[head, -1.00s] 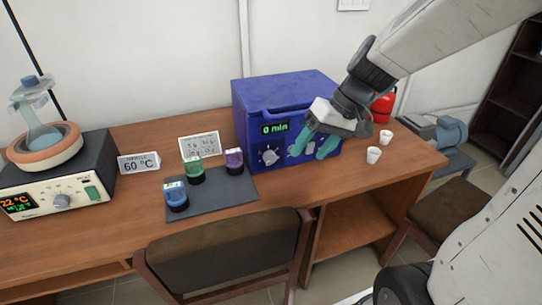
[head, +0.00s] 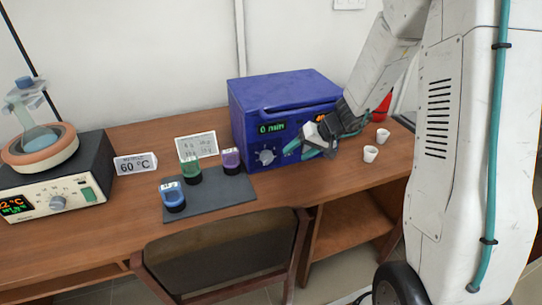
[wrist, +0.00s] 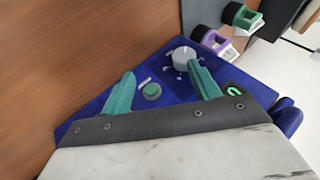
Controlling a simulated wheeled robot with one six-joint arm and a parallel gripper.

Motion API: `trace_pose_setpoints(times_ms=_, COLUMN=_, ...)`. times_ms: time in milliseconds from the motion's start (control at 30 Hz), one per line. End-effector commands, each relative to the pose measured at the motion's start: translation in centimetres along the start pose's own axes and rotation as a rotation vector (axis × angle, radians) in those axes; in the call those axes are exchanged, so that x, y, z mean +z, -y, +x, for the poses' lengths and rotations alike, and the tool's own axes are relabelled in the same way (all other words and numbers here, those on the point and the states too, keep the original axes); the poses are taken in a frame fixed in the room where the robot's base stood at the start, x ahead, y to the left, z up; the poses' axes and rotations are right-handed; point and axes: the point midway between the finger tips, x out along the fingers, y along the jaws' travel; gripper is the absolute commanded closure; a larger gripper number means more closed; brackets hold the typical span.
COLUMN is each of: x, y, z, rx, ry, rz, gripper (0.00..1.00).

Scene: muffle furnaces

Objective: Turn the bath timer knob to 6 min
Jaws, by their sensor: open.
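The blue bath (head: 285,92) stands on the desk. Its green display (head: 271,127) reads 0 min. The grey timer knob (head: 265,157) sits below that display, with pale marks around it. It also shows in the wrist view (wrist: 183,57). My gripper (head: 300,148) is open and empty at the bath's front, to the right of the knob in the head view. In the wrist view its teal fingers (wrist: 161,70) are spread; one tip overlaps the knob's edge, and I cannot tell whether it touches. A green button (wrist: 152,90) shows between the fingers.
A grey mat (head: 215,202) with blue, green and purple labelled items lies left of the bath. Two white cups (head: 370,154) stand to its right. A heater with a flask (head: 40,138) is at the far left. A chair (head: 225,250) stands in front.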

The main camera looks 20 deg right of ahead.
Motion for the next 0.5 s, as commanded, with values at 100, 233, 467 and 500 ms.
trace_pose_setpoints(times_ms=100, x=-1.0, y=1.9, z=1.8, rx=-0.002, ry=0.003, rz=-0.005, gripper=0.39)
trace_pose_setpoints(times_ms=233, x=-2.0, y=3.8, z=3.6, rx=-0.002, ry=0.003, rz=-0.004, gripper=0.39)
trace_pose_setpoints(times_ms=467, x=-2.2, y=4.1, z=7.3, rx=-0.001, ry=0.003, rz=0.001, gripper=0.39)
trace_pose_setpoints(times_ms=500, x=-2.2, y=4.1, z=7.7, rx=-0.001, ry=0.003, rz=0.002, gripper=0.39)
